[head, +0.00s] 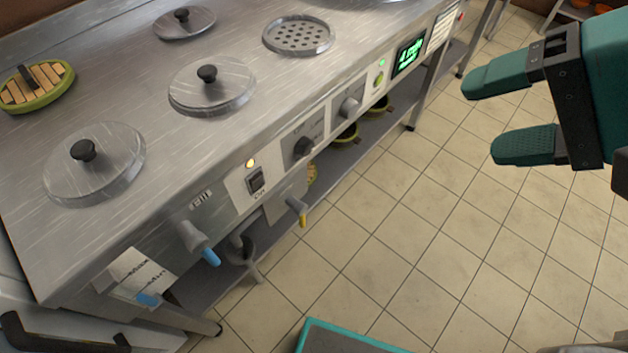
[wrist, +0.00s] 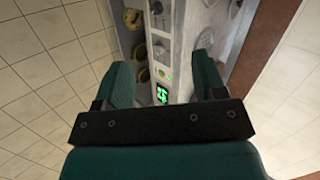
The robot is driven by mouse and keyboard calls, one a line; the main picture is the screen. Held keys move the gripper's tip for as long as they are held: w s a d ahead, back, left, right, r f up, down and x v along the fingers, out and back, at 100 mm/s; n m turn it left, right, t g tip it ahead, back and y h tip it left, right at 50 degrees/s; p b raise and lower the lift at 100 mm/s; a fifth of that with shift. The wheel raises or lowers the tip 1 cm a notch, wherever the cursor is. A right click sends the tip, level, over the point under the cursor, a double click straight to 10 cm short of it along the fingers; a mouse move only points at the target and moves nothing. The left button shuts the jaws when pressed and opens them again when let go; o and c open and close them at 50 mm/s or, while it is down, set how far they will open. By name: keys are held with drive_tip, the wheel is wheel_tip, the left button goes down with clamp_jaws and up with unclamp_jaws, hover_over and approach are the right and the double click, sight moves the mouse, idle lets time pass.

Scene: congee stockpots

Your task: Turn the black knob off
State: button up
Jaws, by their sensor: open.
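The black knob (head: 303,147) is on the front panel of the steel cooking counter (head: 118,87) in the head view, between the black switch and a grey knob. Its pointer direction is too small to tell. In the wrist view a small dark knob (wrist: 156,7) shows at the top, far off on the same panel. My gripper (head: 494,117) is open and empty at the right of the head view, over the floor and well apart from the panel. Its two green fingers also show in the wrist view (wrist: 164,82).
A grey knob (head: 348,107), a black switch (head: 255,180) with a lit lamp and a green display (head: 409,53) share the panel. Lidded pots (head: 212,88) sit on top.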

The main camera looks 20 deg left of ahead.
drive_tip(key=w+a+f+m+t+y+b, duration=0.15)
drive_tip(key=f+m+b, duration=0.25)
drive_tip(key=f+b, duration=0.4)
drive_tip(key=w+a+f+m+y+b, duration=0.1)
drive_tip(key=a+f+m+y+b, duration=0.2)
drive_tip(key=f+b, duration=0.55)
drive_tip(key=m+t+y+b, duration=0.35)
drive_tip(key=m+b, duration=0.55)
drive_tip(key=m, duration=0.4)
approach(310, 150)
drive_tip(key=p+x, duration=0.1)
drive_tip(key=x, duration=0.8)
drive_tip(key=shift+a, duration=0.15)
drive_tip(key=c, duration=0.9)
